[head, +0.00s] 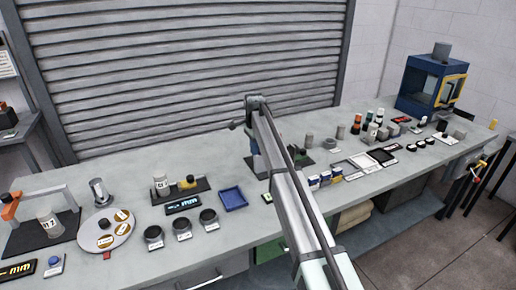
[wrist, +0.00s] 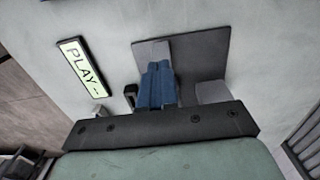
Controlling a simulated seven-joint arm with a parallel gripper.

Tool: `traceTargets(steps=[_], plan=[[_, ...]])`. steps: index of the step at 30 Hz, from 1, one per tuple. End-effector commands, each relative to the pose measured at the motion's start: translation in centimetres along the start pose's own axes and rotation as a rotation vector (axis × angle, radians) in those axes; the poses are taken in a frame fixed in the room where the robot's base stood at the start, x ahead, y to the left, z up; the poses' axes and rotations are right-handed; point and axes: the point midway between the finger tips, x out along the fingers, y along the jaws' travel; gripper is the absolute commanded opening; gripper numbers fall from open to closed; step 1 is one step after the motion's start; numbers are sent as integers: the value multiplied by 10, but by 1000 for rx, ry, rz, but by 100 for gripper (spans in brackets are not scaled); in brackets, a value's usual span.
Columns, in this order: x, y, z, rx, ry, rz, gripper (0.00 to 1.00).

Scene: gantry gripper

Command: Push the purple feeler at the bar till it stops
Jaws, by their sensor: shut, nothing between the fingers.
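My gripper (wrist: 158,70) shows in the wrist view as two blue fingers, shut together with nothing between them. They lie over a dark grey base plate (wrist: 205,55). A grey block (wrist: 212,92) is to the right of the fingers, and a small black piece (wrist: 130,93) is to their left. I cannot make out the purple feeler in either view; the fingers and my arm cover part of this station. I cannot tell whether the grey block is the bar. In the head view my gripper (head: 254,147) is partly hidden behind my arm, near the dark plate (head: 252,163).
In the head view, a blue tray (head: 233,206) and black round pots (head: 208,217) stand to the left. Small blocks and cylinders (head: 371,133) crowd the bench to the right. A shutter (head: 190,60) stands behind.

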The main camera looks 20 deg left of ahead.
Motion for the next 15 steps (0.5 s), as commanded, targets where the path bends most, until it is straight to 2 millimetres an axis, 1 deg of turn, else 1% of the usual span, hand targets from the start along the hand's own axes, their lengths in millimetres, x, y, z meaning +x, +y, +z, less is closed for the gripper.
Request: traceTargets(steps=[3,8,15], plan=[[0,0,-8,0,1,0,0],[-2,0,-5,0,1,0,0],[-15,0,3,0,1,-1,0]])
